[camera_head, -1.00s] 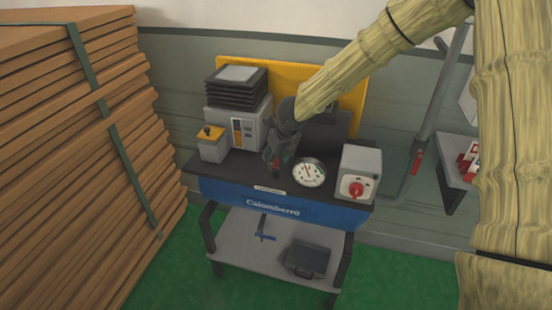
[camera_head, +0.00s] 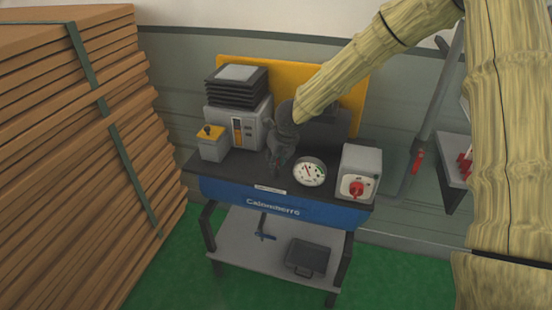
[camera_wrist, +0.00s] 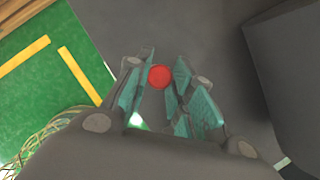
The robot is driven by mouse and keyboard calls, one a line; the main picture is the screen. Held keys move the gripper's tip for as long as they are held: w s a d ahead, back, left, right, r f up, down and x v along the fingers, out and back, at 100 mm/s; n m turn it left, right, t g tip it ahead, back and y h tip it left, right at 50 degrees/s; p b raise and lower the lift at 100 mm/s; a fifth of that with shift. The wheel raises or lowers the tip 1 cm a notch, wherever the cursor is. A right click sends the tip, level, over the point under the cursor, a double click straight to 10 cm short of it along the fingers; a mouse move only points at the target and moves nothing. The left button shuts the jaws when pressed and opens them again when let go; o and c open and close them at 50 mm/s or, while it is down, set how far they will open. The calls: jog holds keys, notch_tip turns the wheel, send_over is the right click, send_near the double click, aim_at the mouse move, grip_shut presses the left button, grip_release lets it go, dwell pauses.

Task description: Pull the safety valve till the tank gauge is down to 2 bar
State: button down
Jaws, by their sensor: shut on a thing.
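The safety valve shows as a round red knob (camera_wrist: 160,77) between my fingertips in the wrist view. My gripper (camera_head: 277,166) is over the bench top and shut on the knob; it also shows in the wrist view (camera_wrist: 158,88). In the head view the fingers mostly hide the valve. The tank gauge (camera_head: 310,172) is a round white dial just right of my gripper. Its dark needle points up and to the left. The numbers are too small to read.
The workbench (camera_head: 273,207) has a blue front. A grey box with a red rotary switch (camera_head: 356,187) stands right of the gauge. A grey machine (camera_head: 238,122) and a small yellow-topped box (camera_head: 211,142) stand left. Stacked brown boards (camera_head: 70,150) fill the left side.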

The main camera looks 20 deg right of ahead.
jog(key=shift+r+p, duration=0.7)
jog(key=shift+r, duration=0.1)
jog(key=c, duration=1.2)
grip_release()
jog(key=shift+c, duration=0.2)
jog(key=v, duration=1.2)
